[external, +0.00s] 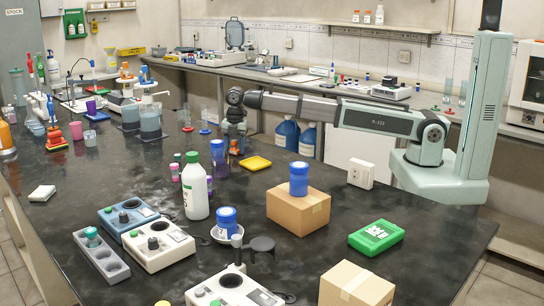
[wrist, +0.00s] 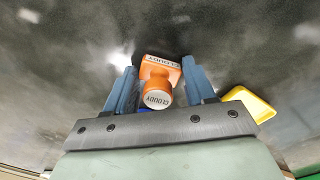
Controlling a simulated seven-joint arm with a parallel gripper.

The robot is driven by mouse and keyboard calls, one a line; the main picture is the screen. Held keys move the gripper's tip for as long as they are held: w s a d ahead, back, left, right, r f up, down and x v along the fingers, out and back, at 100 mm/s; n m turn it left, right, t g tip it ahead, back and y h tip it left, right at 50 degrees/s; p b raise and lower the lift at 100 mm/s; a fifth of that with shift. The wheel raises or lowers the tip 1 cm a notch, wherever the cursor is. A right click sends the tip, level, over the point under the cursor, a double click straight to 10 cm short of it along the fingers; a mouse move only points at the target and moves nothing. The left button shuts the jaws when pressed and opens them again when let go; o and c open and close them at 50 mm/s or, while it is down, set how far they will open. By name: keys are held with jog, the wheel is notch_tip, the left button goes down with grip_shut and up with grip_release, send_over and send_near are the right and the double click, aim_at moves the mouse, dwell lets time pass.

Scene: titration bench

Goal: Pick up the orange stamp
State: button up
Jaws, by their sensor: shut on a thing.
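The orange stamp (wrist: 161,71) sits between the two blue fingers of my gripper (wrist: 158,80) in the wrist view. It has a pale round end marked "CLOUDY" and an orange block with a matching label. My gripper is shut on it. In the external view my gripper (external: 235,136) points down over the black bench, and a small orange part of the stamp (external: 235,148) shows at its lower end. I cannot tell whether the stamp touches the bench.
A yellow tray (external: 255,163) lies just right of my gripper. A white bottle with a green cap (external: 195,190) and small pink-labelled vials (external: 175,172) stand in front and left. A cardboard box (external: 298,210) bears a blue-capped jar (external: 299,178).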

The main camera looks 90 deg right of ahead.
jog(key=c, duration=0.3)
jog(key=shift+c, duration=0.2)
